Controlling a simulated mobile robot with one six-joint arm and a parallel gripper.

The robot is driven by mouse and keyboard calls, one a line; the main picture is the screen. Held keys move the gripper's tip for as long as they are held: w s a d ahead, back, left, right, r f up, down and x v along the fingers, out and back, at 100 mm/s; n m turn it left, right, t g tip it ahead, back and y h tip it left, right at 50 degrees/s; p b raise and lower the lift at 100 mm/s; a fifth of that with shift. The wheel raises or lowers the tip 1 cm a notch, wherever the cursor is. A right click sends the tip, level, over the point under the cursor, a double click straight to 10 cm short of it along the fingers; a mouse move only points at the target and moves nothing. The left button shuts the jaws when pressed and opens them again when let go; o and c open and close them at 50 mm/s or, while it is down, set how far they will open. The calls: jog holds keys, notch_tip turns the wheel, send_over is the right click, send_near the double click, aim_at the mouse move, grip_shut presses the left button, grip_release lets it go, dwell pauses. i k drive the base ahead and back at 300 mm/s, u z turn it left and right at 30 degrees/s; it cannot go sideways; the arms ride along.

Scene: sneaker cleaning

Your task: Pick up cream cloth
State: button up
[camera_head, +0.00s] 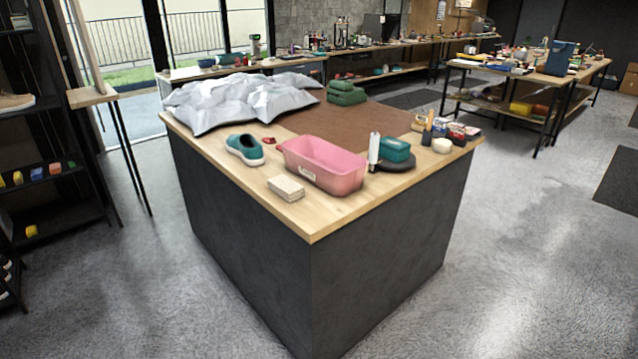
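A small folded cream cloth (286,188), looking like a flat beige stack, lies near the front left edge of the wood-topped counter (315,218). It sits just left of and in front of a pink tub (325,165), with a small gap between them. A teal sneaker (244,149) lies behind it to the left. Nothing covers the cloth. My gripper is not in view.
A crumpled grey-white sheet (240,98) and folded green cloths (345,93) lie at the back. A brown mat (372,118) covers the middle. Grey floor (520,250) around the counter is open.

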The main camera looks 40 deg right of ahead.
aim_at(285, 187)
jog(key=u, duration=0.45)
jog(key=i, duration=0.7)
jog(key=u, duration=0.2)
